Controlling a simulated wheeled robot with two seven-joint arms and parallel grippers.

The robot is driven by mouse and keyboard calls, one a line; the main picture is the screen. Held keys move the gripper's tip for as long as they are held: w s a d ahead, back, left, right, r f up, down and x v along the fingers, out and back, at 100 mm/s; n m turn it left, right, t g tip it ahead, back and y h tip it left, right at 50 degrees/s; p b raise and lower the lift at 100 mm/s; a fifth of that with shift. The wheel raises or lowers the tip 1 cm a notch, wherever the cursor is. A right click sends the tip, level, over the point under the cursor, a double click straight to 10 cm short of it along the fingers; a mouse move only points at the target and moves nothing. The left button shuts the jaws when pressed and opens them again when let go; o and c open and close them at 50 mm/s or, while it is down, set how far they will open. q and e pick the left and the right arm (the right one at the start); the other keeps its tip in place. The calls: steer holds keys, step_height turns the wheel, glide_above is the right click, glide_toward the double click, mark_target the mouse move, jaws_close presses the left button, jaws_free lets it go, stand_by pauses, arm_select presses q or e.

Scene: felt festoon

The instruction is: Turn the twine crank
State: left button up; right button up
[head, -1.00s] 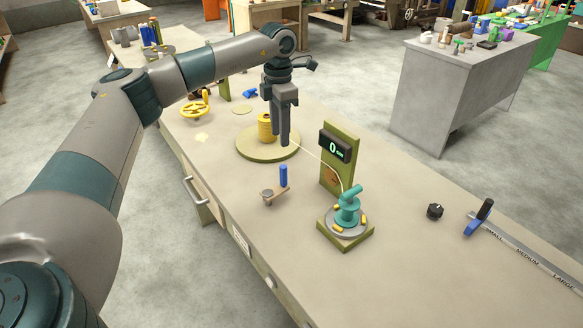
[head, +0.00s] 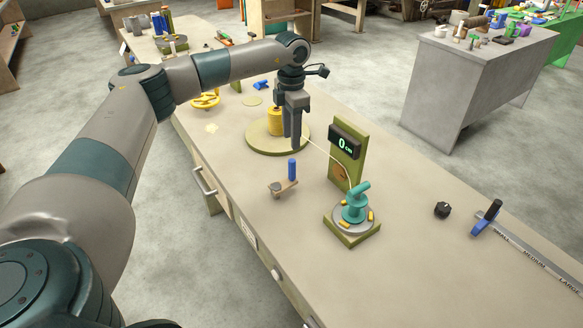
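The twine crank (head: 282,187) is a short brown arm on the bench with an upright blue handle (head: 292,170). A yellow twine spool (head: 275,122) stands on a round olive base behind it. A pale twine line runs from near the spool to a teal guide (head: 356,203) on a round plate. A green post carries a display (head: 345,144) reading 0. My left gripper (head: 296,146) points down above and behind the blue handle, apart from it, in front of the spool. The finger gap is unclear from this angle. My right gripper is not in view.
A black knob (head: 442,210) and a size rule (head: 530,251) with a blue slider lie at the right. A yellow handwheel (head: 206,99) is at the far left. The bench between the crank and its front edge is clear. A separate grey workbench (head: 475,85) stands behind.

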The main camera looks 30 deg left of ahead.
mark_target(291, 170)
arm_select(q)
step_height(291, 170, down, 12)
steer(key=p, duration=0.4)
steer(key=shift+f, duration=0.9)
steer(key=shift+c, duration=0.3)
jaws_close()
